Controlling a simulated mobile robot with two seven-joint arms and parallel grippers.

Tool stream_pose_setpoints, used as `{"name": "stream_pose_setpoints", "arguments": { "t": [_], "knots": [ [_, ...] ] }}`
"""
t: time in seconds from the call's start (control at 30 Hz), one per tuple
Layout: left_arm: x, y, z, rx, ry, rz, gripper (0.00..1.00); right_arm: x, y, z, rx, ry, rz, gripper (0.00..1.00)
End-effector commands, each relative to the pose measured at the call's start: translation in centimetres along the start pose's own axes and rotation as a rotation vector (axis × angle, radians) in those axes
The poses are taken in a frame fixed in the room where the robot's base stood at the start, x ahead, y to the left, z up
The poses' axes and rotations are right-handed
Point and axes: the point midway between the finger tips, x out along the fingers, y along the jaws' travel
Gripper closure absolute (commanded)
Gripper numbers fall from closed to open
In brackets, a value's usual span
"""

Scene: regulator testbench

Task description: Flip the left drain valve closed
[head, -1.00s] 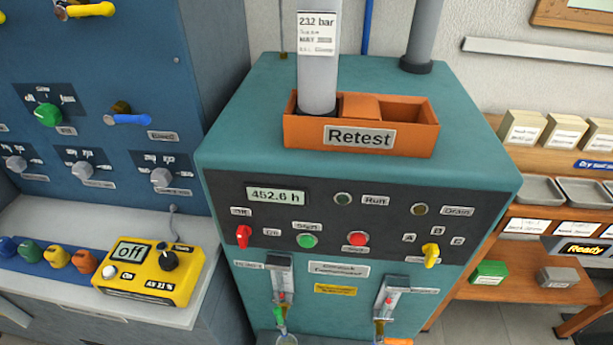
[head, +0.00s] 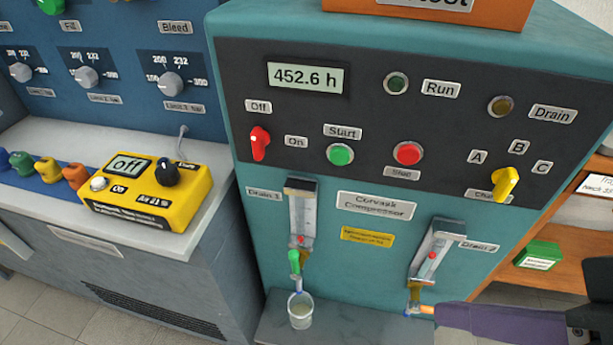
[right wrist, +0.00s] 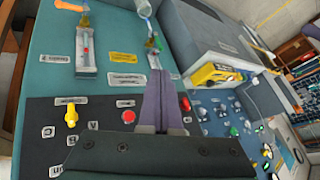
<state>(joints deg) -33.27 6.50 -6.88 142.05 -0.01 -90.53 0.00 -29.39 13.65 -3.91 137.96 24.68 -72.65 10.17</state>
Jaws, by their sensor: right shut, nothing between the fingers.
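The left drain, labelled Drain 1, has a gauge (head: 302,215) on the teal compressor front. Its green valve handle (head: 294,262) stands about upright, in line with the pipe, above a clear cup (head: 300,311). The right drain, Drain 2, has an orange handle (head: 424,309) lying roughly sideways. My right gripper (head: 440,317) comes in from the lower right in the head view, its purple fingers beside the orange handle and well right of the green one. In the right wrist view the fingers (right wrist: 158,76) are together and empty, over the panel front. My left gripper is out of view.
The black panel above has a red switch (head: 260,143), green Start button (head: 340,154), red stop button (head: 408,153) and yellow selector (head: 505,184). A yellow meter (head: 150,195) reading "off" sits on the grey bench at left. Space before the left drain looks clear.

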Motion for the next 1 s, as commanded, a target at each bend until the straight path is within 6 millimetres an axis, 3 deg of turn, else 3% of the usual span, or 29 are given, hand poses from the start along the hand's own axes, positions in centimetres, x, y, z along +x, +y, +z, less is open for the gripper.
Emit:
{"name": "stream_pose_setpoints", "arguments": {
  "t": [0.03,0.3,0.67,1.0],
  "knots": [
    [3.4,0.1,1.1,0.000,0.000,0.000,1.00,2.9,0.8,1.2,0.019,0.020,-0.029,1.00],
    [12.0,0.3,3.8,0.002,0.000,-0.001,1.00,9.6,1.7,2.4,0.163,0.126,-0.208,1.00],
    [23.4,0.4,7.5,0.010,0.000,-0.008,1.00,17.1,4.0,3.6,0.396,0.247,-0.443,1.00],
    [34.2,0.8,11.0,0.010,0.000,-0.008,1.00,23.1,7.7,4.3,0.651,0.341,-0.656,1.00]
  ]
}}
